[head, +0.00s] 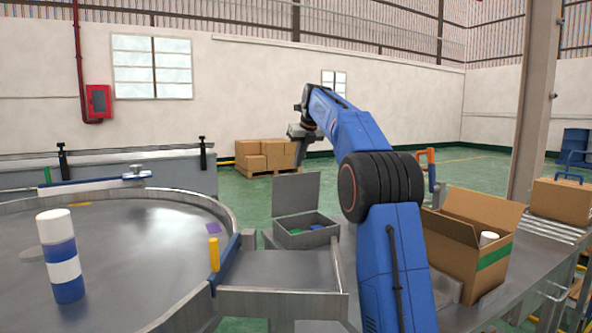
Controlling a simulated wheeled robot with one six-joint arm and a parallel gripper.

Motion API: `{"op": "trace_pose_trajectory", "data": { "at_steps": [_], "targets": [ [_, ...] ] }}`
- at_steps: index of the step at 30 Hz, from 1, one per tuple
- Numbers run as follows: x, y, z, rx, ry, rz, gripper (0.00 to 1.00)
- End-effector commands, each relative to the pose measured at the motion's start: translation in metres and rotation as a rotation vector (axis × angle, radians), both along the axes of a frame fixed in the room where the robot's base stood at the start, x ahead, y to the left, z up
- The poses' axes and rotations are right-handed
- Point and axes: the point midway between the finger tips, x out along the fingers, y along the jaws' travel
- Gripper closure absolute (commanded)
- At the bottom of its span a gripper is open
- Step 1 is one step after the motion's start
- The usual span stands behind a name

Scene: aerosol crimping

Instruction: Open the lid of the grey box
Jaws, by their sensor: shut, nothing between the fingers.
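The grey box (304,240) stands on the metal bench behind the shallow tray, left of my arm. Its lid (297,194) stands upright along the back, so the box is open. Green and blue items (311,228) show inside it. My gripper (298,158) is at the end of the blue arm, raised above and behind the lid in the picture. It looks apart from the lid, with its fingers shut and nothing in them. The fingertips are small and dark, so details are hard to see.
A round metal table (130,280) with a blue-and-white can (62,258) is at left. An empty metal tray (280,270) is in front of the box. An open carton (470,245) stands right of my arm. Stacked cartons (262,155) are far behind.

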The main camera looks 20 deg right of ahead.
Motion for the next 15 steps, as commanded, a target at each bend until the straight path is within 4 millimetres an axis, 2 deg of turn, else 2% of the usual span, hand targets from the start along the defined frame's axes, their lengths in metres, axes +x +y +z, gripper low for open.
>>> {"op": "trace_pose_trajectory", "data": {
  "at_steps": [1,9,15],
  "targets": [
    [-0.005,-0.001,0.011,-0.001,-0.004,-0.001,1.0],
    [-0.032,-0.001,0.058,-0.001,-0.005,-0.001,1.0],
    [-0.048,-0.002,0.087,-0.001,-0.004,-0.001,1.0]
  ]
}}
